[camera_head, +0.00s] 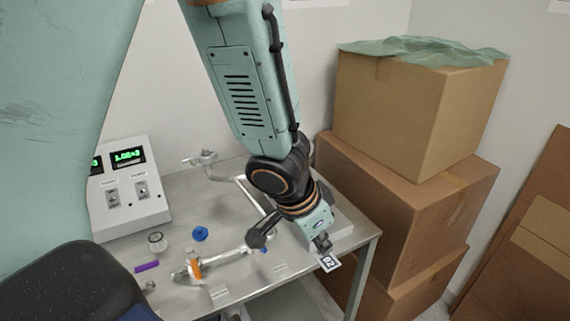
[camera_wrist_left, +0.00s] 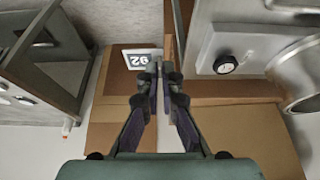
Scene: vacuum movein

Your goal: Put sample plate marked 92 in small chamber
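The sample plate (camera_head: 329,262) is a small white square with a dark label reading 92. My left gripper (camera_head: 324,246) is shut on its edge and holds it near the right end of the metal table. In the left wrist view the plate (camera_wrist_left: 138,59) sticks out to the left of the closed fingertips (camera_wrist_left: 158,66). A metal block with a black round knob (camera_wrist_left: 226,64) and a large metal cylinder (camera_wrist_left: 296,75) lie to the right there. I cannot tell which part is the small chamber. My right gripper is not in view.
The metal table (camera_head: 189,213) carries a control box with green displays (camera_head: 130,190), a blue cap (camera_head: 200,233), a purple item (camera_head: 147,267) and metal tubing (camera_head: 226,262). Stacked cardboard boxes (camera_head: 400,112) stand close beside the table on the right.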

